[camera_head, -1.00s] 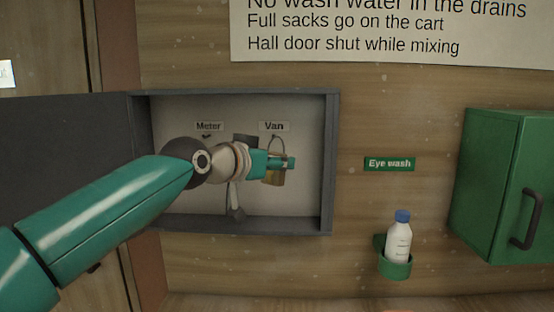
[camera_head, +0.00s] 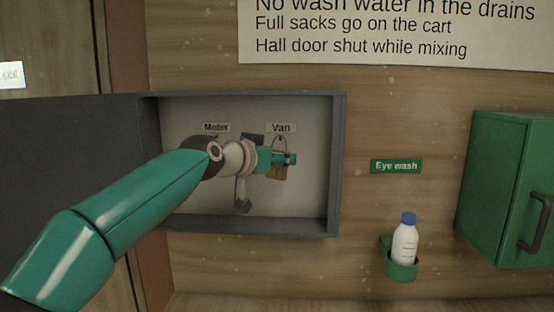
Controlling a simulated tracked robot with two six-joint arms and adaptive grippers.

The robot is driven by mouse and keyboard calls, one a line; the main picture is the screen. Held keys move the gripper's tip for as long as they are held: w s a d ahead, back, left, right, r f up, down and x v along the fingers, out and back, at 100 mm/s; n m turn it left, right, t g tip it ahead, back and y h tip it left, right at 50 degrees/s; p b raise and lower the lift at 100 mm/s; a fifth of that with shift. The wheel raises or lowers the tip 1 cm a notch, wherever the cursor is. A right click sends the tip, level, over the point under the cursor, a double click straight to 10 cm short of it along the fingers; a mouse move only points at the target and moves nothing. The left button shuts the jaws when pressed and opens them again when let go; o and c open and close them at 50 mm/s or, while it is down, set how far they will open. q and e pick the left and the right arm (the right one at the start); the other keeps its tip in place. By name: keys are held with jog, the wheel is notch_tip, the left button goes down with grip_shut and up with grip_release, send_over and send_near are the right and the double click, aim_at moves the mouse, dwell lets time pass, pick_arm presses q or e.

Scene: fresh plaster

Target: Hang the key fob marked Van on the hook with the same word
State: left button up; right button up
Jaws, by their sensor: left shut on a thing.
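My left gripper (camera_head: 288,159) reaches into the open grey wall cabinet and is shut on a tan key fob (camera_head: 277,174). The fob's thin ring (camera_head: 279,144) stands up above the fingers, just under the label Van (camera_head: 281,128). The ring's top is close to the hook under that label. I cannot tell whether it is on the hook. The writing on the fob is not readable. My right gripper is not in view.
The cabinet's grey frame (camera_head: 338,165) surrounds the gripper, with its door (camera_head: 60,140) swung open at left. A label Meter (camera_head: 216,128) is partly behind my wrist. A bottle (camera_head: 404,244) in a green holder and a green cabinet (camera_head: 500,185) are at right.

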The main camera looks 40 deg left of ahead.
pick_arm(q)
jog(key=shift+w+a+f, duration=0.3)
jog(key=shift+w+a, duration=0.35)
jog(key=shift+w, duration=0.1)
jog(key=shift+w+a+f, duration=0.25)
jog(key=shift+w+a, duration=0.4)
jog(key=shift+w, duration=0.1)
jog(key=o, duration=1.3)
jog(key=shift+s, duration=0.1)
